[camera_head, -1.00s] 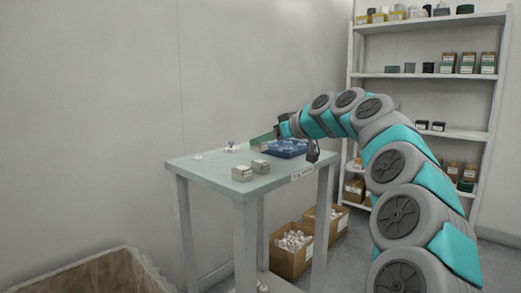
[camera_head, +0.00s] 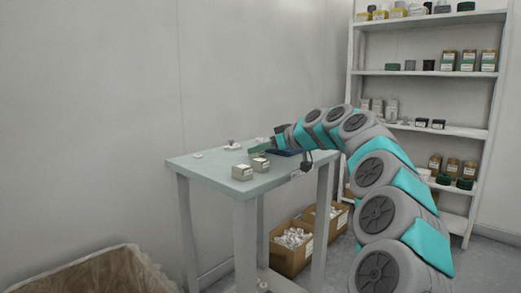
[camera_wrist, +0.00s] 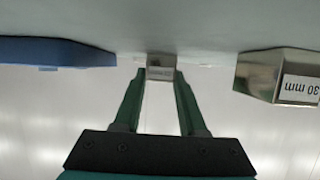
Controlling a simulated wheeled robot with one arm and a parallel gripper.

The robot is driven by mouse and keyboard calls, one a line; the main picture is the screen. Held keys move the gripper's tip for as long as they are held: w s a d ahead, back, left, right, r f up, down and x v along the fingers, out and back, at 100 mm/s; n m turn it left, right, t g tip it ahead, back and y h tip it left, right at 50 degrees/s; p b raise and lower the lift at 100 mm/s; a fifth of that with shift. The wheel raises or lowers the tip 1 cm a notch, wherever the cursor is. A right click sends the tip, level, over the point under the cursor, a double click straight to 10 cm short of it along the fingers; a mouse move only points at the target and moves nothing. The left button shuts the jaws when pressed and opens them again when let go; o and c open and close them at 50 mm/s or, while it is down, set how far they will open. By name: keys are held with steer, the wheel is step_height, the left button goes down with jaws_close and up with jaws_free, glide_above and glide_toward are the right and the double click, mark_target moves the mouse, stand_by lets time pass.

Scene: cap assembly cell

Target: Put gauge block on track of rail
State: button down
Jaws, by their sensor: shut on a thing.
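My gripper (camera_wrist: 161,78) has two green fingers, shut on a small metallic gauge block (camera_wrist: 160,67) with a pale label in the upside-down wrist view. In the head view my gripper (camera_head: 257,143) is low over the far part of the table, and the held block is too small to make out. A larger metallic block marked 30 mm (camera_wrist: 283,76) is at the right of the wrist view, apart from the fingers. A small whitish item (camera_head: 232,146) lies left of my gripper; I cannot tell whether it is the rail. No track is clearly visible.
Two labelled blocks (camera_head: 242,173) stand near the front of the grey-green table (camera_head: 205,172). A blue tray (camera_wrist: 50,51) lies beside my gripper, mostly behind my arm in the head view. A small white piece (camera_head: 197,155) lies at the table's left. Shelves (camera_head: 440,73) stand behind.

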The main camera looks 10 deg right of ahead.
steer(key=shift+f, duration=0.1)
steer(key=c, duration=0.9)
jaws_free()
steer(key=shift+f, duration=0.1)
steer(key=o, duration=0.4)
steer(key=shift+o, duration=0.2)
